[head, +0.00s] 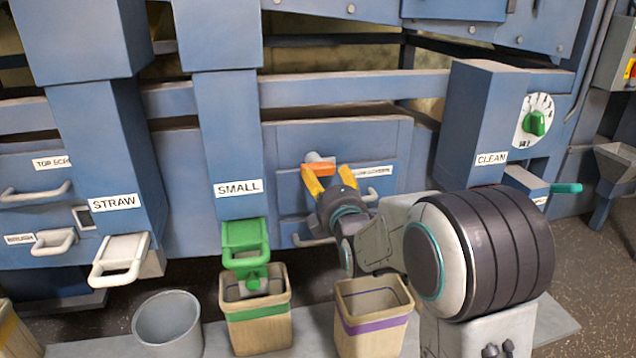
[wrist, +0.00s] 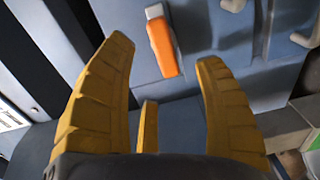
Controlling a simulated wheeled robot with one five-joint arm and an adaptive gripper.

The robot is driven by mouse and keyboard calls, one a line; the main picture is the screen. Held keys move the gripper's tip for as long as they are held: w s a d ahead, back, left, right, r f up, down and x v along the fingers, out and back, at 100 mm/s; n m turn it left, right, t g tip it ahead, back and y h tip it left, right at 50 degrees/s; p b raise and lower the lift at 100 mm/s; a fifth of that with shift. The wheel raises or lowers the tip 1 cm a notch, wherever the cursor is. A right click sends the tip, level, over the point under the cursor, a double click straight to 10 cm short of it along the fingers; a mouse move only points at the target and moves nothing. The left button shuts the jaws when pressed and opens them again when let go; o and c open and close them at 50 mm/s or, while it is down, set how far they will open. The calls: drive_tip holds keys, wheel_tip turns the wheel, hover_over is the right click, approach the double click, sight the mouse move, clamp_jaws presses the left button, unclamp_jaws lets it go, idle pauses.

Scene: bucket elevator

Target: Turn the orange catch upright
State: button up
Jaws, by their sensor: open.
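The orange catch (head: 319,167) is on the blue panel between the SMALL and CLEAN chutes. In the head view the fingers partly cover the panel just below the catch. No contact is visible in the wrist view.
The SMALL chute (head: 227,130) with its green handle (head: 246,238) stands left of my gripper. A green-banded bin (head: 260,330), a purple-banded bin (head: 375,325) and a grey bucket (head: 168,328) stand below.

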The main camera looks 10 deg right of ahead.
sight(319, 170)
drive_tip(key=shift+w+f, duration=0.1)
drive_tip(key=shift+w, duration=3.6)
drive_tip(key=shift+o, duration=0.2)
drive_tip(key=c, duration=1.2)
